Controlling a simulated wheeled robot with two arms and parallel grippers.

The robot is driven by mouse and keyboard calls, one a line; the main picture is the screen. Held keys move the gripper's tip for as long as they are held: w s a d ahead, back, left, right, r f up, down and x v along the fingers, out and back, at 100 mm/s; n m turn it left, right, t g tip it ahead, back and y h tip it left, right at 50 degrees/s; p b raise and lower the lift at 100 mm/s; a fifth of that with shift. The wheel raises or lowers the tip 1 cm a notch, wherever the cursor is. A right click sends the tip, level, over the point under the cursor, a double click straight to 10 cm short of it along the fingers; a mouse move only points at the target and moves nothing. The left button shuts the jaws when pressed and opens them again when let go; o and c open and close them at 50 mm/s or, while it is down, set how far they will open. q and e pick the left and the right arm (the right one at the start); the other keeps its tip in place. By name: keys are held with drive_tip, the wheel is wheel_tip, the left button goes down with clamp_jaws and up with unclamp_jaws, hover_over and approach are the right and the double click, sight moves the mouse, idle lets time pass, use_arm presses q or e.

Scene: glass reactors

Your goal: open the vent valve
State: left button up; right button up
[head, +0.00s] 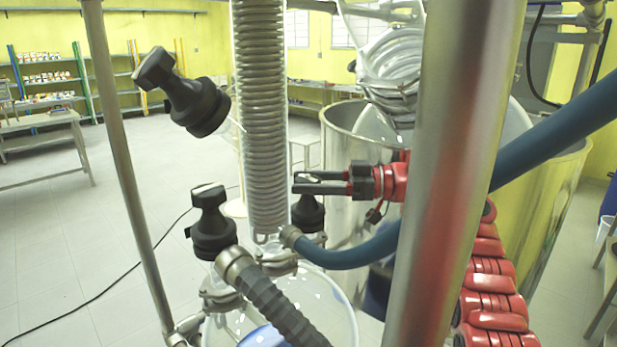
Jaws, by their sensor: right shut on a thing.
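Three black valves with bar-like handles are around the glass reactor. One valve (308,214) stands upright just right of the coil's lower end. My right gripper (308,183), red with black fingers, reaches in from the right and is shut on the top of this valve's handle. The fingers cover most of that handle. A second valve (210,228) stands upright at the lower left, and a third (190,95) is tilted at the upper left. No label shows which one is the vent valve. My left gripper is out of view.
A coiled glass condenser (261,110) rises in the middle. A thick metal post (455,150) stands in front of my right arm. A blue hose (350,256) passes under the gripper. A thinner post (125,170) stands left. A large steel vessel (345,225) is behind.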

idle(0.7)
drive_tip(key=o, duration=1.4)
